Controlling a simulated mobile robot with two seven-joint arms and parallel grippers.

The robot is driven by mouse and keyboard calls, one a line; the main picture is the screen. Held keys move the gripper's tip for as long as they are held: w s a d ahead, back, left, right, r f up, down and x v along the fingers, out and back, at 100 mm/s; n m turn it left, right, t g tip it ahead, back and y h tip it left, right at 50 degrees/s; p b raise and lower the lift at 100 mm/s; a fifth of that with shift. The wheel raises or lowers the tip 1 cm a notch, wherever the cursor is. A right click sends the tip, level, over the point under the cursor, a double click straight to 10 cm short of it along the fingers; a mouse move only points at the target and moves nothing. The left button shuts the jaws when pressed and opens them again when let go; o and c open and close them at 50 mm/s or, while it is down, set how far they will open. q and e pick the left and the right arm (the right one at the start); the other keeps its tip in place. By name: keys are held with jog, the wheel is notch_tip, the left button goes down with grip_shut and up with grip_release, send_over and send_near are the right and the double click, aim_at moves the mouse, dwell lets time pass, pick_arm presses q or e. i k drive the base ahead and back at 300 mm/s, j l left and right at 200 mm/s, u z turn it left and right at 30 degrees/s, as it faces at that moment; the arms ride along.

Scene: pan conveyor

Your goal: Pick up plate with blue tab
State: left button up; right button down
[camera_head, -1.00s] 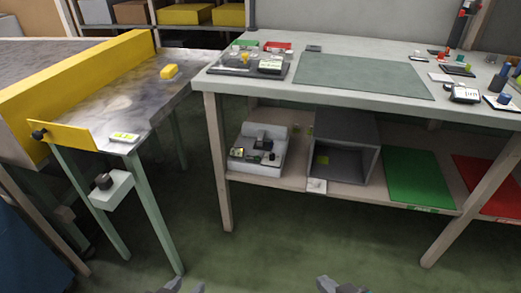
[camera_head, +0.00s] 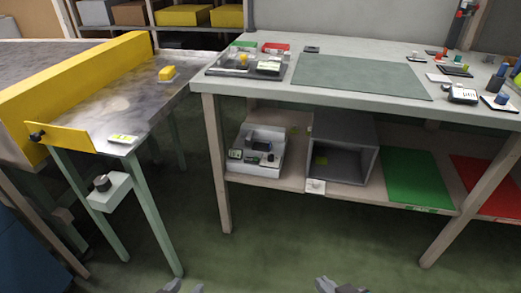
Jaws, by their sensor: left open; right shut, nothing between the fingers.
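On the right end of the workbench a small pale plate (camera_head: 500,103) carries a dark blue upright piece (camera_head: 502,97). It stands near the front right edge. Another blue piece shows at the right picture edge, partly cut off. I cannot tell for sure which is the plate with the blue tab. My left gripper (camera_head: 184,288) shows only its tip at the bottom edge, open, far from the bench. My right gripper (camera_head: 340,286) is also at the bottom edge, shut and empty, in front of and well below the bench top.
A green mat (camera_head: 360,76) covers the bench middle. A tray with parts (camera_head: 228,68) stands at its left. The lower shelf holds a grey open box (camera_head: 371,135), a green panel (camera_head: 417,178) and a red panel (camera_head: 490,184).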

aim_at(265, 148)
jog(key=i+l+z, duration=0.25)
jog(key=i+l, duration=0.15)
jog(key=i+l+z, duration=0.2)
jog(key=i, duration=0.4)
jog(key=i+l+z, duration=0.25)
jog(key=i, duration=0.25)
